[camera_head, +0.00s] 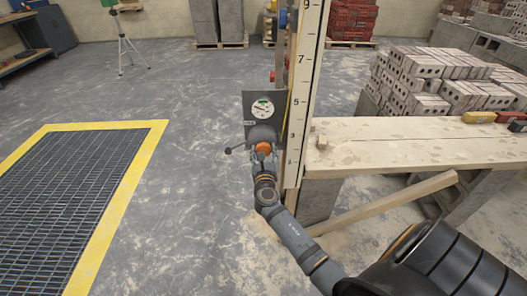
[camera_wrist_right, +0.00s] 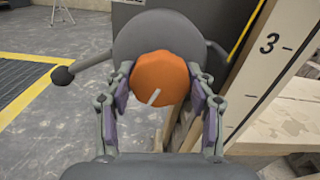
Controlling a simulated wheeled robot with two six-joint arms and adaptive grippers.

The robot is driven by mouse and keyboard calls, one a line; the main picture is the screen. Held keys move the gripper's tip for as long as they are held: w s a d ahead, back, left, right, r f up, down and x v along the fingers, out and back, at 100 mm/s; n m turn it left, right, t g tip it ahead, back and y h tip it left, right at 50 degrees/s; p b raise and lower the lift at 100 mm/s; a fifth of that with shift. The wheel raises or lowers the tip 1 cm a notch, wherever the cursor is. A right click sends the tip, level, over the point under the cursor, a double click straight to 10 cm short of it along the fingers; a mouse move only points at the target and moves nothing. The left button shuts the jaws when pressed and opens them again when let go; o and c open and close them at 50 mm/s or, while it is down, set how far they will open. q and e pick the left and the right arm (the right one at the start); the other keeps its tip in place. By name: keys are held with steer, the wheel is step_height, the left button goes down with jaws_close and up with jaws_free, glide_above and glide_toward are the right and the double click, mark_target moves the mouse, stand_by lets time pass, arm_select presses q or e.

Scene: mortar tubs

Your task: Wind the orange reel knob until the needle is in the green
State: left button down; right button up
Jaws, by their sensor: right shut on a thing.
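The orange reel knob (camera_wrist_right: 160,78) sits on a round grey reel (camera_wrist_right: 158,35) with a side crank handle. A pale mark on the knob's face points down and to the left in the right wrist view. My right gripper (camera_wrist_right: 160,98) has its fingers on both sides of the knob and is shut on it. In the head view the knob (camera_head: 263,148) is below a dial gauge (camera_head: 262,108) on a dark plate. The dial has a green part at its top; the needle is too small to read. My left gripper is in neither view.
A tall numbered post (camera_head: 304,85) stands right beside the dial plate. A wooden plank bench (camera_head: 400,140) is to the right, with bricks (camera_head: 430,80) behind it. A yellow-edged floor grate (camera_head: 70,205) lies left, with open floor between.

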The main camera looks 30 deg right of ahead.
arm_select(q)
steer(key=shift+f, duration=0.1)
arm_select(e)
steer(key=shift+m, duration=0.3)
steer(key=m+b, duration=0.1)
steer(key=m, duration=0.3)
steer(key=shift+f+b, duration=0.1)
steer(key=shift+b, duration=0.25)
steer(key=shift+m, duration=0.7)
steer(key=m+b, duration=0.1)
steer(key=m, duration=0.2)
steer(key=shift+b, duration=0.3)
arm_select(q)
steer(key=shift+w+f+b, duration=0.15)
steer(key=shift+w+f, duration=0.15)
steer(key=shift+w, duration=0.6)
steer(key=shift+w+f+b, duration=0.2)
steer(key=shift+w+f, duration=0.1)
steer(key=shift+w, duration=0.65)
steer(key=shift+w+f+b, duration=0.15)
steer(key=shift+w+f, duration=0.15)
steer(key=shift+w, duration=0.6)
arm_select(e)
steer(key=shift+m, duration=1.5)
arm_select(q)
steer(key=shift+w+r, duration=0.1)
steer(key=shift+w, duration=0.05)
